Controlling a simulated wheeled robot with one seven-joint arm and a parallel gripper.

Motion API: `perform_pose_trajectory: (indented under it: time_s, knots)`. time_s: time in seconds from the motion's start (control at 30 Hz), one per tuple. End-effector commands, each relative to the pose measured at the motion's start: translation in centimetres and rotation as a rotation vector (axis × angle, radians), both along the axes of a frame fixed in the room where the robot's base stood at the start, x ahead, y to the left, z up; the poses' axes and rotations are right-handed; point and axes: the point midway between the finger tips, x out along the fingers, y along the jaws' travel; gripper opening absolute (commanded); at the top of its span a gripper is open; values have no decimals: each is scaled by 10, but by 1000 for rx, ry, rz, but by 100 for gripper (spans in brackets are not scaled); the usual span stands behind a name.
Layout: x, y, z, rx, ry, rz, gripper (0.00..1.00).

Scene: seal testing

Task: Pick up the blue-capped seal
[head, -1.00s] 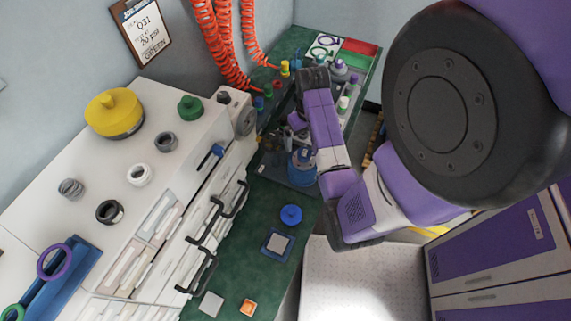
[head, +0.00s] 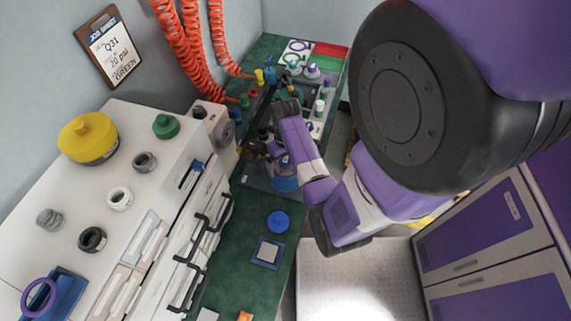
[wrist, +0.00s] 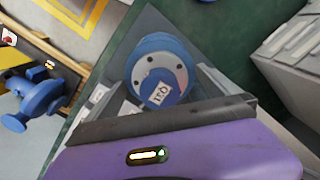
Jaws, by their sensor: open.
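My gripper (head: 257,150) is open over the green bench, just up and left of a blue flanged cylinder (head: 285,178). In the wrist view the cylinder (wrist: 160,72) shows its bolted round end and a small white label, between and beyond my open fingers (wrist: 160,95); nothing is held. Small capped pieces stand at the back of the bench, among them a blue-topped one (head: 269,74) and a teal-topped one (head: 293,67). They are too small to tell which is the blue-capped seal.
A white cabinet (head: 150,200) with black handles borders the bench on the left. Orange coiled hoses (head: 185,55) hang behind. A blue knob (head: 278,222) and a blue-framed plate (head: 267,252) lie nearer on the green mat. A blue fixture (wrist: 40,100) shows in the wrist view.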

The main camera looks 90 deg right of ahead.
Motion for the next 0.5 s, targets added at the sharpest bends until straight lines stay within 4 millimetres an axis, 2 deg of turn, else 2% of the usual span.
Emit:
perform_pose_trajectory:
  time_s: [0.07,0.5]
  knots:
    - [0,0,0,0,0,0,100]
    - [0,0,1,0,0,0,14]
